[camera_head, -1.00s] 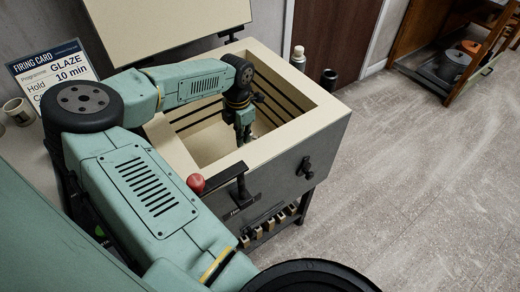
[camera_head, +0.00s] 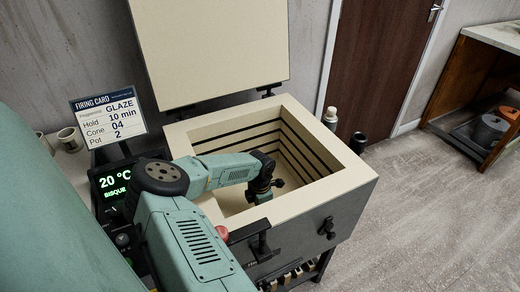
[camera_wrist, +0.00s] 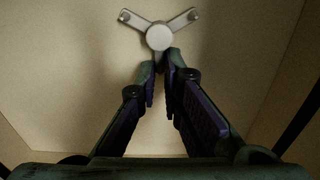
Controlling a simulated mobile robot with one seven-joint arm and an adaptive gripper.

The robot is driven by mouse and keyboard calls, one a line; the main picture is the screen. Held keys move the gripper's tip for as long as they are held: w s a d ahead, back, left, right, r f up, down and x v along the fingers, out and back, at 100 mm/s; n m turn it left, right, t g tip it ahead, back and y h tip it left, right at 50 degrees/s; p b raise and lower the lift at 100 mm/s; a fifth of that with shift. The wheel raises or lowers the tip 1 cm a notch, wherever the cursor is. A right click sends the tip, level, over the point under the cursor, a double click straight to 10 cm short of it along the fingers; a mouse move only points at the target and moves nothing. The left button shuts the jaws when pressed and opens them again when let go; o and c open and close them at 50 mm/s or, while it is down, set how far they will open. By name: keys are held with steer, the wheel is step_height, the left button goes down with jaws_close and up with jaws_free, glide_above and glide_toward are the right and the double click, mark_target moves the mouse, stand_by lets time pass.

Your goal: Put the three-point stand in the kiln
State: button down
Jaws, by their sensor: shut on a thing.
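The three-point stand (camera_wrist: 159,37) is a pale grey piece with a round hub and arms with small points, seen in the wrist view. My gripper (camera_wrist: 163,62) is shut on it, with the fingertips at the near side of the hub, where they hide the third arm. The kiln (camera_head: 352,166) is open in the head view, its lid (camera_head: 210,45) raised. My arm reaches over the kiln wall, and the gripper end goes down inside the chamber. The stand is hidden there. In the wrist view the pale kiln floor (camera_wrist: 225,70) lies beneath; I cannot tell whether the stand touches it.
A firing card (camera_head: 108,118) reads GLAZE, 10 min, cone 04, pot 2. The kiln display (camera_head: 115,182) reads 20 °C, BISQUE. A red knob (camera_head: 222,232) sits by the kiln's front rim, close to my arm. Bottles (camera_head: 330,117) stand behind the kiln.

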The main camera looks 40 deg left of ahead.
steer(key=shift+f, duration=0.15)
steer(key=c, duration=1.7)
jaws_free()
step_height(320, 180, up, 12)
steer(key=b, duration=0.3)
steer(key=shift+r, duration=0.25)
